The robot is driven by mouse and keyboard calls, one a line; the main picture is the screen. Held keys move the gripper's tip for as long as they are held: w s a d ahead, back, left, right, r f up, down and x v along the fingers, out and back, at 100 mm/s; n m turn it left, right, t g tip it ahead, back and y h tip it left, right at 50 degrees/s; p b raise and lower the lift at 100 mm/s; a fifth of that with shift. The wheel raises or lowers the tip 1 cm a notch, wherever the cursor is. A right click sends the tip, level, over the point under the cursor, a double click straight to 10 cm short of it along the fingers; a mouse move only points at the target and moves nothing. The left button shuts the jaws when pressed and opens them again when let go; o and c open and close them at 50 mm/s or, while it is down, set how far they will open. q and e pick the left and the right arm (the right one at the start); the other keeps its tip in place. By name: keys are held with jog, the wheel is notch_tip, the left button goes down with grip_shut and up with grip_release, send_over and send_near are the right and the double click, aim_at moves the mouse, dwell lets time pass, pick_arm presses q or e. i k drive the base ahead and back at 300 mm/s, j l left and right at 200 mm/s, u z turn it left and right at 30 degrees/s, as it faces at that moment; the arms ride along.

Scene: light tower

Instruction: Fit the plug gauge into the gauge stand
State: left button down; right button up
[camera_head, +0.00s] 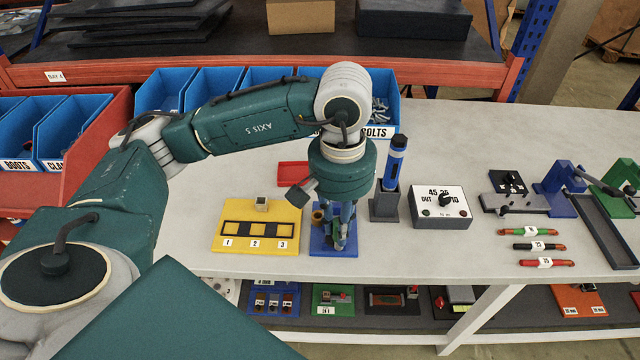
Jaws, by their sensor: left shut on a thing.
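My left gripper (338,240) points straight down over the small blue stand (322,249) in the middle of the table, which I take for the gauge stand. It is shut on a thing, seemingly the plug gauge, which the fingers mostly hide. A small brass-coloured part (318,217) shows at the left of the fingers, on or just behind the stand. I cannot tell whether the held piece is seated in the stand or still above it. My right gripper is out of view.
A yellow block (226,240) with numbered squares stands close left of the stand. A dark holder (384,206) with an upright blue tool and a white-topped box (440,203) stand to the right. Several coloured labelled rods (545,246) lie farther right. Blue bins line the back.

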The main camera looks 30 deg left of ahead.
aim_at(262, 207)
jog(key=u, duration=1.55)
jog(key=i+l+z, duration=0.1)
jog(key=l, duration=0.3)
jog(key=i+l+z, duration=0.15)
jog(key=l, duration=0.2)
jog(key=i+l+z, duration=0.1)
jog(key=l, duration=0.3)
jog(key=i, duration=0.05)
